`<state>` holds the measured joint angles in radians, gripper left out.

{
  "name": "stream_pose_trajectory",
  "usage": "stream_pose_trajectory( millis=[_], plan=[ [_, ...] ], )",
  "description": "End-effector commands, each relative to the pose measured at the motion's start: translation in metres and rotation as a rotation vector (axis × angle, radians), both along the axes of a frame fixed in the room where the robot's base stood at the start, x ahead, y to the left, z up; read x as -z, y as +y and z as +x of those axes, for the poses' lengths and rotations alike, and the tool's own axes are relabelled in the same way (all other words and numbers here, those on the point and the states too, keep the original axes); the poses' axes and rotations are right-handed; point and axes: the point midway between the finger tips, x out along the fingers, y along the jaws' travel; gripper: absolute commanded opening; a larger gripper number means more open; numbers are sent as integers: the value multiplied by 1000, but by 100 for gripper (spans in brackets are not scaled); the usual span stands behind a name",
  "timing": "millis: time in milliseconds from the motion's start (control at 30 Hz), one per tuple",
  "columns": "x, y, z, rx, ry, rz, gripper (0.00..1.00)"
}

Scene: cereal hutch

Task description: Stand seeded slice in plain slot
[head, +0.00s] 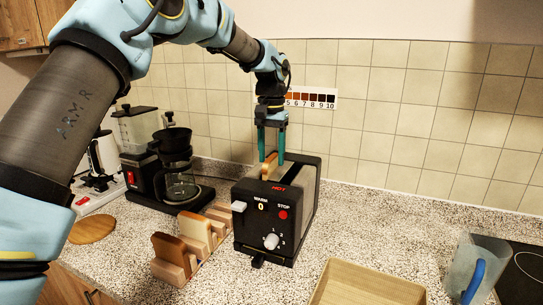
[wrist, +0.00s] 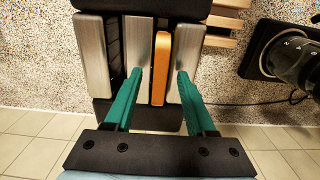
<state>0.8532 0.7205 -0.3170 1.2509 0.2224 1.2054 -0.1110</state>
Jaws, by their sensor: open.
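A black toaster (head: 277,210) stands on the counter. A bread slice (head: 269,166) stands upright in one of its slots, its top edge showing. In the wrist view this slice (wrist: 161,68) is a thin orange-brown bar between metal plates, and the other slot (wrist: 113,58) looks dark and empty. My gripper (head: 271,158) is over the toaster, open, with its teal fingers apart on either side of the slice in the wrist view (wrist: 156,88). A wooden rack (head: 186,262) left of the toaster holds a browned slice (head: 170,249) and a paler slice (head: 195,229). I cannot make out seeds.
A coffee maker (head: 170,165) with a glass jug stands behind the rack. A round wooden board (head: 92,229) lies at left.

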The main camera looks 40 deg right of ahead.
Motion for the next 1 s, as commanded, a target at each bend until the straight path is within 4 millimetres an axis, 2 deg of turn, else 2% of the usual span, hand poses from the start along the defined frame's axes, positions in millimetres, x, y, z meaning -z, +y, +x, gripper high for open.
stream_pose_trajectory(
  millis=[167,400,533,700,1000],
  plan=[
    [-23,-1,0,0,-4,-6,56],
    [-71,-1,0,0,-3,-6,56],
    [-91,-1,0,0,-2,-4,56],
    [-103,0,0,0,-1,-2,56],
    [-105,0,0,0,0,-1,56]
  ],
)
